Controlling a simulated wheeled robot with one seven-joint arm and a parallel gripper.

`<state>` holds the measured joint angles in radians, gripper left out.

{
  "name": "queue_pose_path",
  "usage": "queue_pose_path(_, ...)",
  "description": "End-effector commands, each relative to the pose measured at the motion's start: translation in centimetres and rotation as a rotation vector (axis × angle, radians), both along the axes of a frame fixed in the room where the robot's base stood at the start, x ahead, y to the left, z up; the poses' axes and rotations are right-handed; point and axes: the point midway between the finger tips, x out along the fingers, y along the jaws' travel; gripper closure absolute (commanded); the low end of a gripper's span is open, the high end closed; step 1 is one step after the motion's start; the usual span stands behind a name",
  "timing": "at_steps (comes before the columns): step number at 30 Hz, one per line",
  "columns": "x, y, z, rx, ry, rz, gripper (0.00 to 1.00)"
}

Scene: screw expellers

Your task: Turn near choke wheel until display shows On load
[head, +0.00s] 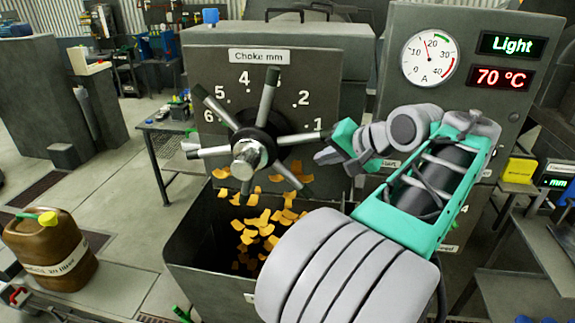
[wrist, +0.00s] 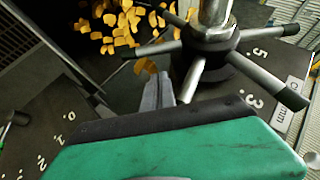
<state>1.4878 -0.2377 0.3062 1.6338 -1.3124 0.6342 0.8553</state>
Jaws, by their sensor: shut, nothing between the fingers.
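The choke wheel (head: 258,143) has a dark hub, a bright metal centre and several grey spokes. It stands in front of a panel numbered in mm, labelled "Choke mm" (head: 259,56). My gripper (head: 320,157) is shut and empty, just right of the wheel, near the right and lower-right spokes. In the wrist view the closed fingers (wrist: 158,88) point toward the wheel (wrist: 210,42), beside a spoke. I cannot tell whether they touch it.
A red display (head: 502,78) reads 70 °C. A round ammeter (head: 430,58) has its needle near 20. An open dark bin (head: 205,240) with orange flakes sits below the wheel. A brown jerrycan (head: 48,250) stands on a bench at left. Open floor lies between.

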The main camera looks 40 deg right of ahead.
Motion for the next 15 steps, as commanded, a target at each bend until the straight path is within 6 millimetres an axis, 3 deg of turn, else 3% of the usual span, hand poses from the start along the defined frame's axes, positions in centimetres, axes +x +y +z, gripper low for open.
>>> queue_pose_path(2,-2.2,-1.6,0.5,0.023,-0.025,-0.042,1.00)
queue_pose_path(5,-2.8,-2.0,0.7,0.036,-0.037,-0.053,1.00)
queue_pose_path(8,-2.0,-2.0,0.2,0.038,-0.038,-0.049,1.00)
queue_pose_path(15,1.9,-2.2,-2.6,0.039,-0.037,-0.046,1.00)
